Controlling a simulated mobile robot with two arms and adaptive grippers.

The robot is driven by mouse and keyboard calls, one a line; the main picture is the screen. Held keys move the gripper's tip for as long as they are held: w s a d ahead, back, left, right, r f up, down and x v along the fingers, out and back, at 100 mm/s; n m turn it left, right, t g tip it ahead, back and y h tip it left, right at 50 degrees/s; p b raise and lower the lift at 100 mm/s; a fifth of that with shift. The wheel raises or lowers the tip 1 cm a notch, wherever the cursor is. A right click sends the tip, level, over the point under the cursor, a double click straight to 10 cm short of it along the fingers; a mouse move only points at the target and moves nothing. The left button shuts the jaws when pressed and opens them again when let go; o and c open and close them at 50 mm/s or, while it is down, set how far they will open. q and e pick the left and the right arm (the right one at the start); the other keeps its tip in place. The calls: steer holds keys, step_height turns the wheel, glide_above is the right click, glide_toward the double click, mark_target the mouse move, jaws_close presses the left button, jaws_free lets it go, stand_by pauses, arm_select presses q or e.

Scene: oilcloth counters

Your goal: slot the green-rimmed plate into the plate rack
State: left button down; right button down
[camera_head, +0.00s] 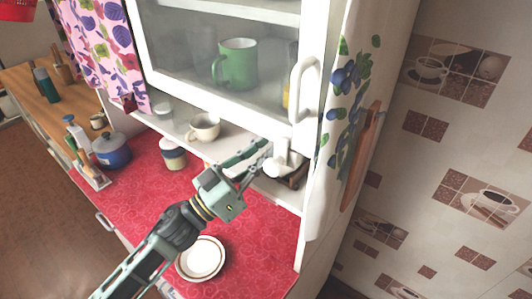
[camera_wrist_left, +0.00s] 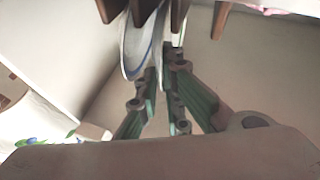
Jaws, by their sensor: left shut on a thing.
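My left gripper (camera_head: 268,157) reaches under the glass-door cabinet. In the left wrist view its green fingers (camera_wrist_left: 163,72) are shut on a pale plate (camera_wrist_left: 178,38) seen nearly edge-on among the rack's slats; its rim colour is hard to tell. The brown wooden plate rack (camera_wrist_left: 175,14) is at the top of that view, and part of it (camera_head: 294,180) shows in the head view. A white plate with a blue line (camera_wrist_left: 132,52) stands in the rack just left of the fingers. I cannot tell whether the held plate is fully seated. My right gripper is out of view.
A brown-rimmed plate (camera_head: 202,258) lies on the red oilcloth counter (camera_head: 255,250). A cream cup (camera_head: 204,127), a lidded jar (camera_head: 172,154) and a blue pot (camera_head: 111,150) stand left of the gripper. The cabinet door (camera_head: 215,60) hangs above, with a cloth (camera_head: 345,110) at right.

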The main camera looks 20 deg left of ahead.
arm_select(q)
steer(key=c, duration=1.8)
jaws_free()
steer(key=shift+f, duration=0.1)
steer(key=v, duration=1.2)
